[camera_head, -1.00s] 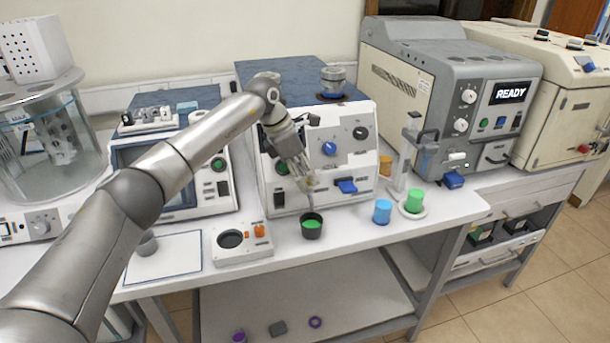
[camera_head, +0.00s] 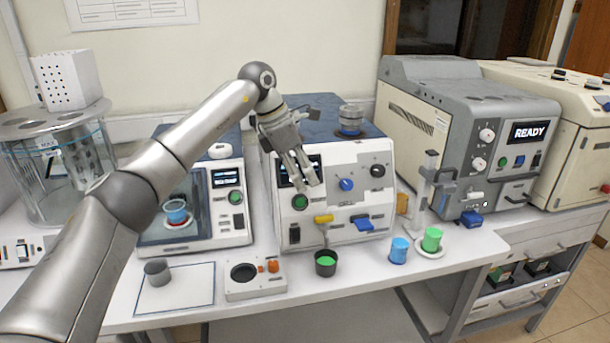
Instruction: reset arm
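My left arm comes in from the left, and my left gripper (camera_head: 306,180) hangs with its fingers pointing down in front of the panel of the middle white machine (camera_head: 345,205). The fingers look parted, with nothing between them. Below the gripper, a small black cup with green contents (camera_head: 326,263) stands on the bench. A tool with a yellow handle (camera_head: 323,219) stands in or behind the cup, apart from the fingers. My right gripper is not in view.
A blue cup (camera_head: 399,250) and a green cup (camera_head: 432,239) stand to the right. A small heater-like box (camera_head: 255,280) and a grey cup (camera_head: 157,272) on a white mat (camera_head: 195,287) are at the left front. A grey machine reading READY (camera_head: 470,120) stands at the right.

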